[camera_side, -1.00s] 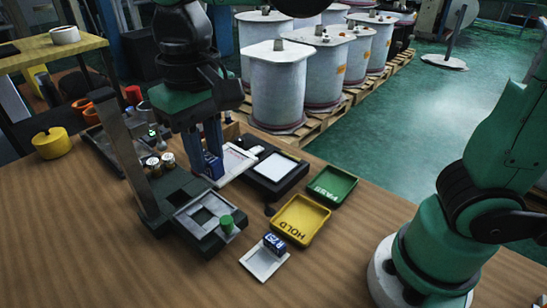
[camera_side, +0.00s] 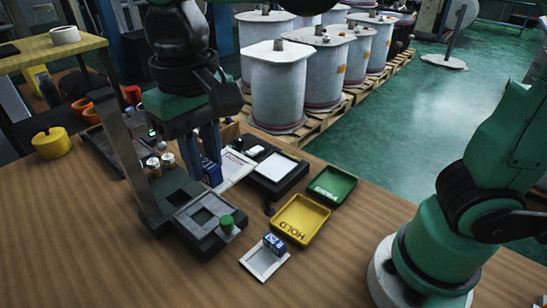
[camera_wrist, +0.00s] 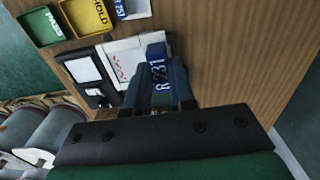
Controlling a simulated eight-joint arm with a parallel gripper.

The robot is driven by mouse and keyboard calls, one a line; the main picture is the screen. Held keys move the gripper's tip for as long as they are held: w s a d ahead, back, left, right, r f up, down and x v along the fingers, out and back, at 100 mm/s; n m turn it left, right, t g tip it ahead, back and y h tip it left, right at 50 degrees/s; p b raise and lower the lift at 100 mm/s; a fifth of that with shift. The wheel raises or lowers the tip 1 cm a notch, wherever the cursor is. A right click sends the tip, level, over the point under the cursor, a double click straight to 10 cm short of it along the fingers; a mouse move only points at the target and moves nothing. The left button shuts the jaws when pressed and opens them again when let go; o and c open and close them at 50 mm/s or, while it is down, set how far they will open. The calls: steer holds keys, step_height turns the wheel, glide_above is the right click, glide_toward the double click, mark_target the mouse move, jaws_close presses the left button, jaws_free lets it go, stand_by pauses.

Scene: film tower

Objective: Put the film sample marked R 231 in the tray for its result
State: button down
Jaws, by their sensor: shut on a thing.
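My gripper (camera_wrist: 160,90) is shut on a blue film sample (camera_wrist: 158,70) marked R 231 in white in the wrist view. In the side view the held sample (camera_side: 212,172) hangs below my gripper, left of the white sheet and behind the measuring stand; my fingers partly cover it. The green PASS tray (camera_side: 348,184) and the yellow HOLD tray (camera_side: 301,218) stand to its right, both empty. Both trays also show at the top left of the wrist view, PASS (camera_wrist: 40,27) and HOLD (camera_wrist: 86,17).
A second blue sample (camera_side: 274,242) sits on a white pad (camera_side: 264,264) in front of HOLD. A white sheet with red marks (camera_side: 236,165) lies by a dark-framed light panel (camera_side: 276,167). A grey stand with a post (camera_side: 122,150) and a green knob (camera_side: 227,224) is close on the left.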

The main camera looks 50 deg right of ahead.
steer(key=s+a, duration=0.7)
steer(key=s, duration=0.4)
step_height(320, 180, down, 19)
steer(key=shift+s+d+r, duration=0.1)
steer(key=shift+s+r, duration=0.05)
steer(key=c, duration=0.7)
jaws_free()
steer(key=shift+c, duration=0.2)
